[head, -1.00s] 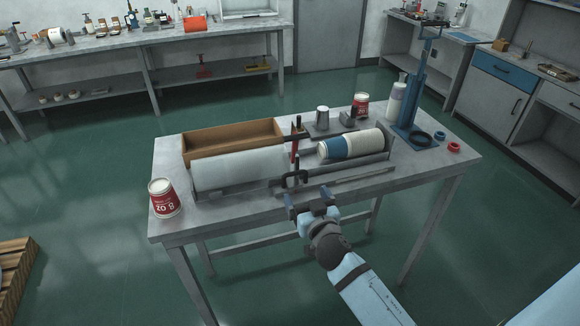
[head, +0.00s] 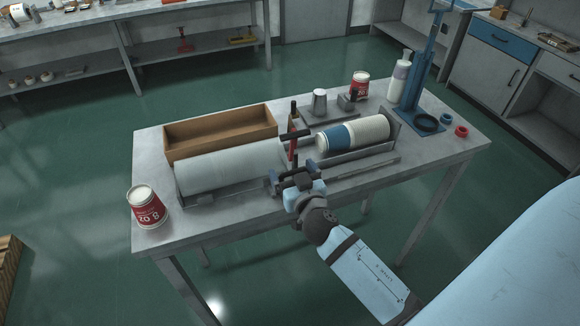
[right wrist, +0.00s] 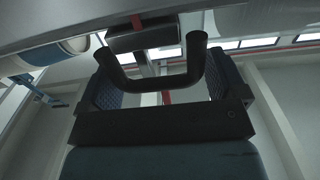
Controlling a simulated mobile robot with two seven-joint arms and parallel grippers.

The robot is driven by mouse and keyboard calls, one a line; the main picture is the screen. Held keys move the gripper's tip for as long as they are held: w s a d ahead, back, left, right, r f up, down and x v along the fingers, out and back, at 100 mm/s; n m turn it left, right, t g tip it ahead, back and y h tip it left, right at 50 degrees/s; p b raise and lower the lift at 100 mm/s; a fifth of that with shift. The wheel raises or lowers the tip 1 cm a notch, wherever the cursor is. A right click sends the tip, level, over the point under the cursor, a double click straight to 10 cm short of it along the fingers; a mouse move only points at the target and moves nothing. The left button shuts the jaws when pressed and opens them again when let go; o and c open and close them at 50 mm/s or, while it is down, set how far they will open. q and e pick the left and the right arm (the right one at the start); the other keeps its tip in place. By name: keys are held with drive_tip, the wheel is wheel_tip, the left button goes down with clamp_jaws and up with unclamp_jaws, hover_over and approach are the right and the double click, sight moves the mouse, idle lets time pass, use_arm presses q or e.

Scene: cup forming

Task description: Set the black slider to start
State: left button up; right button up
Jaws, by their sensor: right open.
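The black slider's U-shaped handle (right wrist: 155,83) shows close up in the right wrist view, between the two dark blue finger pads. In the head view it is mostly hidden behind my gripper at the front of the table. My right gripper (head: 292,173) is open, with one finger on each side of the handle (right wrist: 165,72). A gap seems to remain between the pads and the handle; contact is not clear. A dark crossbar (head: 297,134) and a red upright (head: 292,148) stand just behind. No start mark is readable. My left gripper is out of view.
A white roll (head: 225,167) and a wooden tray (head: 220,131) lie left of the slider. A blue-and-white cup stack (head: 355,134) lies right of it. A red-and-white cup (head: 147,207) stands at the table's left end. A blue press (head: 415,110) stands at the right.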

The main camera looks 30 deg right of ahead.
drive_tip(key=shift+s, duration=0.1)
drive_tip(key=shift+c, duration=0.6)
drive_tip(key=c, duration=0.8)
drive_tip(key=s+d+p, duration=0.1)
drive_tip(key=s+d, duration=0.1)
drive_tip(key=d, duration=0.7)
drive_tip(key=s+d+p, duration=0.1)
drive_tip(key=s+d, duration=0.1)
drive_tip(key=d, duration=0.7)
drive_tip(key=s+d+p, duration=0.2)
drive_tip(key=d, duration=0.7)
drive_tip(key=shift+s+d+r, duration=0.15)
drive_tip(key=shift+s+d, duration=0.05)
drive_tip(key=shift+s, duration=0.1)
drive_tip(key=shift+c, duration=0.3)
drive_tip(key=shift+s+d, duration=0.1)
drive_tip(key=shift+d, duration=0.55)
drive_tip(key=o, duration=1)
drive_tip(key=shift+d, duration=0.1)
